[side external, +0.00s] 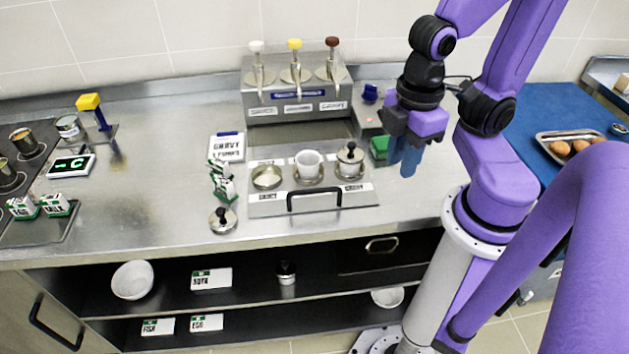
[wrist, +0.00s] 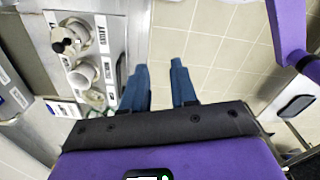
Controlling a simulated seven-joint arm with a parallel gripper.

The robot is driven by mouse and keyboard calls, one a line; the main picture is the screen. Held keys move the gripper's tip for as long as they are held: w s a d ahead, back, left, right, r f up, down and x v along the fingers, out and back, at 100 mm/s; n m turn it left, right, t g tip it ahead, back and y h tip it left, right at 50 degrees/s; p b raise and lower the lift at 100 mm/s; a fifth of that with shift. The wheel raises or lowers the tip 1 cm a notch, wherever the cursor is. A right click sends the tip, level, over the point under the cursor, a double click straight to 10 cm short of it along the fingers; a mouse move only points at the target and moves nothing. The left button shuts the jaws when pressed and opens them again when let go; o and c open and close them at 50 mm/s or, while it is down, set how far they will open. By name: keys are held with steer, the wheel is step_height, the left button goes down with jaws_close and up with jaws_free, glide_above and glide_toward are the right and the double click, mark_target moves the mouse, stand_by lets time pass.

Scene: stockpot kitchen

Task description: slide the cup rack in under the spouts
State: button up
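The cup rack (side external: 267,208) is a flat metal tray on the counter with a black bar handle (side external: 315,192) at its front. It holds an open metal cup (side external: 266,177) at left, a white cup (side external: 308,164) in the middle and a lidded metal cup (side external: 350,160) at right. The white cup (wrist: 83,75) and lidded cup (wrist: 70,40) also show in the wrist view. My gripper (side external: 403,160) is above the counter, right of the rack. Its blue fingers (wrist: 159,88) are apart and empty.
A green block (side external: 379,148) is close behind my gripper. A carton (side external: 222,182) and a lidded pot (side external: 223,220) stand left of the rack. A sign (side external: 227,147) stands behind them. The counter's front strip is clear. Open shelves lie below.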

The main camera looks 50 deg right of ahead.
steer(key=shift+w+a, duration=0.1)
jaws_close()
steer(key=w+a+f+n+g+y, duration=0.1)
steer(key=w+a+n+g, duration=0.1)
steer(key=w+n, duration=0.5)
steer(key=w+a+f+n+g+y, duration=0.1)
steer(key=w+a+f+n, duration=0.15)
steer(key=w+n, duration=0.45)
steer(key=x, duration=0.5)
steer(key=a+x, duration=0.1)
steer(key=x, duration=0.2)
steer(key=shift+f, duration=0.25)
steer(key=shift+w+d+f, duration=0.25)
steer(key=shift+w+d, duration=0.2)
steer(key=shift+w, duration=0.05)
steer(key=shift+w+d+f, duration=0.2)
steer(key=shift+w+d, duration=0.25)
steer(key=shift+w, duration=0.05)
steer(key=shift+w+d, duration=0.35)
steer(key=shift+d, duration=0.05)
